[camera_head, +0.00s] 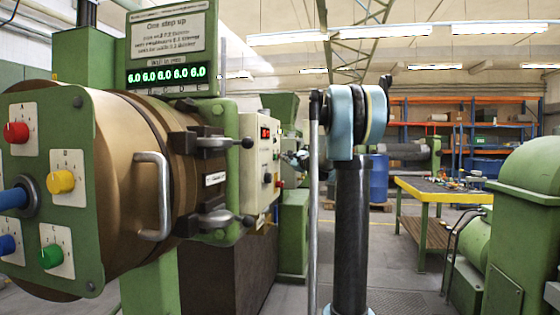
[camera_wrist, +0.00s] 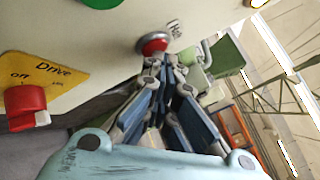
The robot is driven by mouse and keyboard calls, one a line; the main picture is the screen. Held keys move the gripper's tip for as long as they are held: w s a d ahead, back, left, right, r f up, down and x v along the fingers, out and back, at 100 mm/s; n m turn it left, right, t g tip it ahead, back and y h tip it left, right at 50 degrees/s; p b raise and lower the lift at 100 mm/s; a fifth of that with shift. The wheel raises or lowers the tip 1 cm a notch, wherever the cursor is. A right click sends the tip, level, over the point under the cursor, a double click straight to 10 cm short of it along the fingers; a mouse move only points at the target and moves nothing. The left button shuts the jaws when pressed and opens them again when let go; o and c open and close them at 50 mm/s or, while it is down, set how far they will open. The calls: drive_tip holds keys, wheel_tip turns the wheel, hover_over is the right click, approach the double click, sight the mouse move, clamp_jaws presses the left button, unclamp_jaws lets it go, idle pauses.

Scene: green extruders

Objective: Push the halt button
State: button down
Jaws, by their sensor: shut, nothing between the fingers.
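The halt button (camera_wrist: 153,45) is a red button in a grey collar, with a "Halt" label beside it, on a pale panel in the wrist view. My gripper (camera_wrist: 158,62) is shut and empty, its fingertips right at the button's lower edge in the picture. I cannot tell whether they touch it. In the head view the pale control box (camera_head: 257,150) with a red display is mounted on the green machine. My gripper shows only partly there, beside the box's right side and partly behind my own arm.
A red Drive switch (camera_wrist: 25,105) on a yellow plate and a green button (camera_wrist: 100,3) share the panel. Big red (camera_head: 16,132), yellow (camera_head: 61,181) and green (camera_head: 51,256) buttons sit on the extruder's front. A yellow-edged workbench (camera_head: 440,195) stands farther right.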

drive_tip(key=shift+d, duration=0.2)
drive_tip(key=shift+s+d, duration=0.25)
drive_tip(key=shift+d, duration=0.35)
drive_tip(key=d, duration=0.1)
drive_tip(key=s+d, duration=0.1)
drive_tip(key=d, duration=0.2)
drive_tip(key=shift+s+d, duration=0.3)
drive_tip(key=shift+d, duration=0.05)
idle(0.4)
